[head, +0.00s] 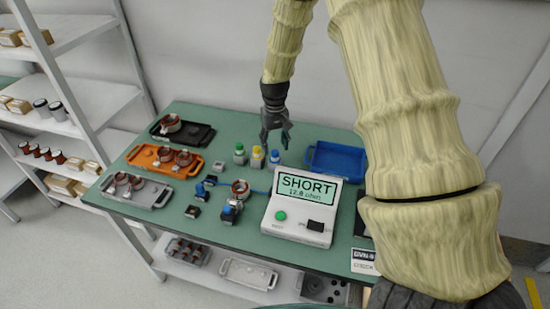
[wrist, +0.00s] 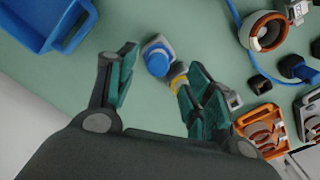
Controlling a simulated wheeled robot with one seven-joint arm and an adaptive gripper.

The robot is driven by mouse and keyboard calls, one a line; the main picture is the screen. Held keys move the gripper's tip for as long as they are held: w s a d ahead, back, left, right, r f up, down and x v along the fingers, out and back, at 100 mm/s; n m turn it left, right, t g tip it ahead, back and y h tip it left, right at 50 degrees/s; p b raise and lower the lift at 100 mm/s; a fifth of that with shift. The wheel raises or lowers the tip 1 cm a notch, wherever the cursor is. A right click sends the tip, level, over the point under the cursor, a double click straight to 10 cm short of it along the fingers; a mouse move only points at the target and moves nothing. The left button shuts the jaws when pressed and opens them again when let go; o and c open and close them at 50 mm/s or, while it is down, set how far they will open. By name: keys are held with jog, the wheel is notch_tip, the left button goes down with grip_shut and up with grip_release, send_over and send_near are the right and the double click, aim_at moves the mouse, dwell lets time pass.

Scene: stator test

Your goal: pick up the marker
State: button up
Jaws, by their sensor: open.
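Three small capped markers stand upright on the green table in the head view: a green-capped one (head: 240,154), a yellow-capped one (head: 257,157) and a blue-capped one (head: 274,158). My gripper (head: 276,142) is above and just behind them, pointing down. In the wrist view my gripper (wrist: 160,68) is open with nothing held. The blue cap (wrist: 157,61) shows between its fingertips, apart from them. The yellow cap (wrist: 179,83) is partly hidden by the right finger. The green-capped one cannot be made out in the wrist view.
A blue tray (head: 338,160) lies right of the markers. A tester (head: 301,212) reading SHORT stands in front, wired to a fixture with a copper stator (head: 240,187). Black, orange (head: 140,156) and grey trays with stators are at left. Shelves stand farther left.

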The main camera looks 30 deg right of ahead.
aim_at(275, 151)
jog(key=shift+w+d+f+p, duration=0.15)
jog(key=shift+f+p, duration=0.7)
jog(key=shift+f, duration=0.35)
jog(key=shift+f+p, duration=0.45)
jog(key=shift+f, duration=0.95)
jog(key=c, duration=1.1)
